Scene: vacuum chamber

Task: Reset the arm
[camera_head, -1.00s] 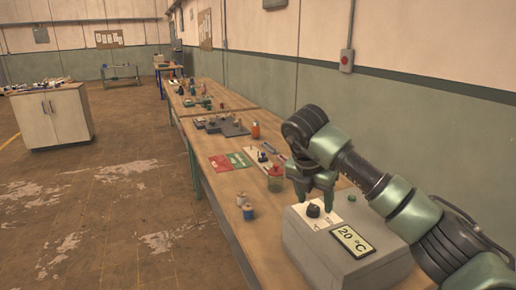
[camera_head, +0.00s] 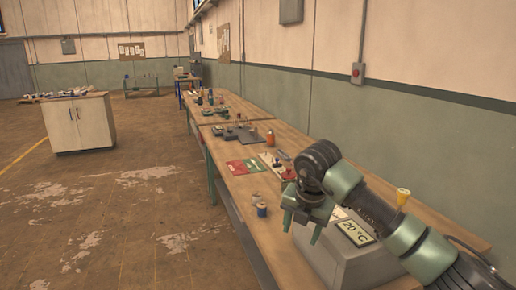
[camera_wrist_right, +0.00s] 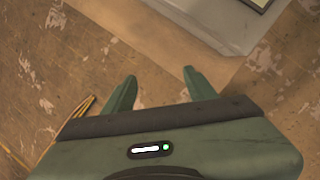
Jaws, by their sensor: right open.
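My right arm comes in from the right in the head view. Its gripper (camera_head: 302,229) has green fingers that point down, beside the left side of the grey box (camera_head: 345,262) with the "20 °C" display (camera_head: 355,232). The fingers are apart and nothing is between them. In the right wrist view the two fingers (camera_wrist_right: 155,95) stand apart over the floor and the table edge, with a corner of the box at top right. The arm hides part of the box top. My left gripper is not in view.
The long wooden workbench (camera_head: 240,192) runs along the wall. Red and green cards (camera_head: 245,166) lie farther back. A yellow-handled tool (camera_head: 403,197) shows behind my arm.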

